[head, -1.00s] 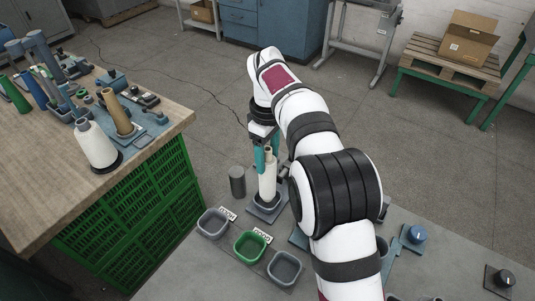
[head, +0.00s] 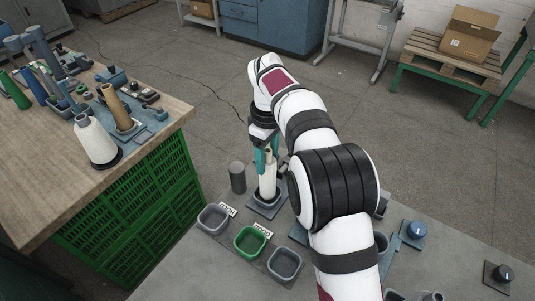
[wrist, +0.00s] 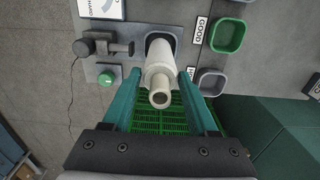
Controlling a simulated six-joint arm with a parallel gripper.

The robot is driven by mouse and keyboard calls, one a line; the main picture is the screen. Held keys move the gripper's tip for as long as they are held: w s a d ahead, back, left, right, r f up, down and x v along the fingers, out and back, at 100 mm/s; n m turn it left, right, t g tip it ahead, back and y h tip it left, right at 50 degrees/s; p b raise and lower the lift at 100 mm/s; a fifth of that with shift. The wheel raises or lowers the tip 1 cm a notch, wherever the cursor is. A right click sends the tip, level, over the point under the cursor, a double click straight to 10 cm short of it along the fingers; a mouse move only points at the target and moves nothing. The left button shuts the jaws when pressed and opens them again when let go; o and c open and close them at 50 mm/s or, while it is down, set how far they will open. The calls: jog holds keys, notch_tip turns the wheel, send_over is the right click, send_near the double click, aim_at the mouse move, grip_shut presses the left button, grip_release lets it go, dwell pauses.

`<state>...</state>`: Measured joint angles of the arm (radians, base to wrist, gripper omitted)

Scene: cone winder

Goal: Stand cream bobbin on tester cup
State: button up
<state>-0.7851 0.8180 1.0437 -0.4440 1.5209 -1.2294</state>
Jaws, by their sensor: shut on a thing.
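The cream bobbin (head: 267,184) stands about upright, its lower end at the grey tester cup (head: 257,209) on the bench. My gripper (head: 267,163) is shut on the bobbin's upper part, with one teal finger on each side. In the wrist view the bobbin (wrist: 159,70) runs between the fingers of my gripper (wrist: 160,76), its hollow top end facing the camera. Its far end overlaps the dark opening of the tester cup (wrist: 174,36). I cannot tell whether its foot rests on the cup's floor.
A dark grey cylinder (head: 237,178) stands left of the cup. Grey and green trays (head: 250,241) lie in front. In the wrist view a clamp-like device (wrist: 104,46) and a green knob (wrist: 106,78) sit left of the cup. A wooden table (head: 40,190) with other bobbins is at left.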

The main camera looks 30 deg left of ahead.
jog(key=shift+f, duration=0.1)
jog(key=o, duration=1.3)
jog(key=shift+o, duration=0.2)
notch_tip(320, 180, up, 12)
jog(key=shift+f, duration=0.25)
jog(key=shift+r, duration=0.25)
